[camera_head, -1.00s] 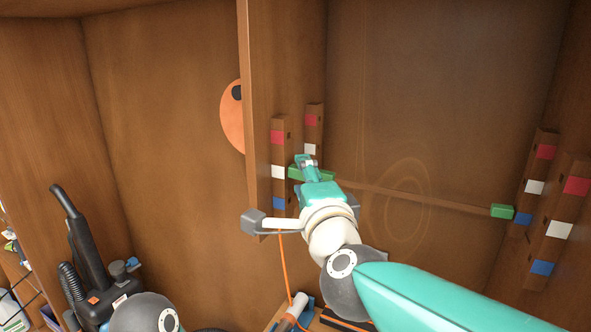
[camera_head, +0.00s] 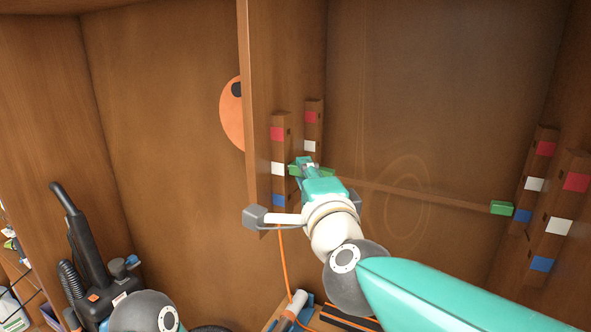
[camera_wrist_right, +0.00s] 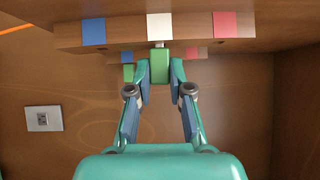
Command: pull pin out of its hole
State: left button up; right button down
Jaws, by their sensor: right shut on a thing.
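The pin has a green block-shaped head (camera_wrist_right: 160,68), with a short pale shaft showing between it and the wooden strip (camera_wrist_right: 125,33) at the white mark. My right gripper (camera_wrist_right: 160,74) has its fingers on both sides of the green head and is shut on it. In the head view, the right gripper (camera_head: 308,166) is at the left strips, by the white mark, and covers part of the green there. How deep the shaft sits in its hole is hidden. My left gripper is not in view.
Another green block (camera_wrist_right: 129,72) shows behind, at the second strip. A green block (camera_head: 501,208) sits on the right, at the end of a thin shelf edge (camera_head: 420,196). A wooden divider (camera_head: 256,130) stands left of the gripper. A black vacuum cleaner (camera_head: 90,255) stands at lower left.

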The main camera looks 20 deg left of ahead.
jog(key=a+v, duration=0.1)
jog(key=v, duration=0.5)
jog(key=shift+s+b, duration=0.4)
jog(key=shift+s, duration=0.25)
dwell(0.7)
